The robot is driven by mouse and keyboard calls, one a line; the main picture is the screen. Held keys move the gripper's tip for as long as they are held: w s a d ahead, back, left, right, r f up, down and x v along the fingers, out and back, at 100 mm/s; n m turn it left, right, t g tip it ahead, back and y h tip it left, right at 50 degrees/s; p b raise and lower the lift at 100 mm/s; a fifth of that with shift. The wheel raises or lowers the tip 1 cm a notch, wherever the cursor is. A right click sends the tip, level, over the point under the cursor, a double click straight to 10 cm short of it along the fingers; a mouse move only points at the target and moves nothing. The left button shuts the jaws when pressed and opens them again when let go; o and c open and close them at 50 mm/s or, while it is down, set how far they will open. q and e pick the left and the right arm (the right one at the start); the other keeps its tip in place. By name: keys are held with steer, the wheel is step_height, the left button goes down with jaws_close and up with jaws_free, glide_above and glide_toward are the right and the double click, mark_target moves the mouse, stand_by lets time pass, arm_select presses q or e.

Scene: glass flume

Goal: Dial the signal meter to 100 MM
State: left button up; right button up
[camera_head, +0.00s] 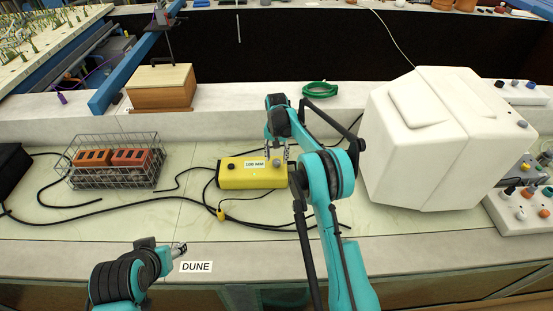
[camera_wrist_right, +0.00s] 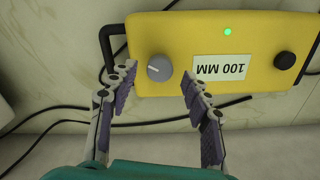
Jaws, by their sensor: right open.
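The signal meter (camera_head: 236,173) is a yellow box on the bench in the middle of the head view. It fills the top of the right wrist view (camera_wrist_right: 208,40), where its label (camera_wrist_right: 221,67) reads 100 MM upside down. A green light (camera_wrist_right: 227,32) is lit. A grey dial (camera_wrist_right: 159,68) with a white pointer mark and a black knob (camera_wrist_right: 285,60) are on its face. My right gripper (camera_wrist_right: 158,84) is open, its fingers on either side of the grey dial and apart from it. My left gripper (camera_head: 180,249) is at the front edge; its jaw state is unclear.
A wire basket (camera_head: 113,175) with orange bricks stands left. A large white case (camera_head: 425,140) stands right of my right arm. A wooden box (camera_head: 161,88) and a green coil (camera_head: 320,90) sit on the back ledge. Black cables (camera_head: 90,213) cross the bench. A DUNE label (camera_head: 196,267) is in front.

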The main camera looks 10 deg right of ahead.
mark_target(277, 161)
step_height(277, 161, up, 10)
steer(key=shift+r, duration=0.2)
stand_by(0.4)
steer(key=s+r+n+t, duration=0.1)
steer(key=s+r+t, duration=0.1)
steer(key=s+r, duration=0.55)
steer(key=s+r+n+t, duration=0.2)
steer(key=s+r, duration=0.3)
steer(key=s, duration=0.6)
steer(key=s+f+n+t, duration=0.1)
steer(key=s+f, duration=0.3)
steer(key=s, duration=0.6)
steer(key=s+f+n+t+b, duration=0.1)
steer(key=s+f, duration=0.3)
steer(key=s, duration=0.6)
steer(key=shift+s+a+t, duration=0.2)
steer(key=shift+s+t, duration=0.15)
steer(key=shift+t, duration=0.25)
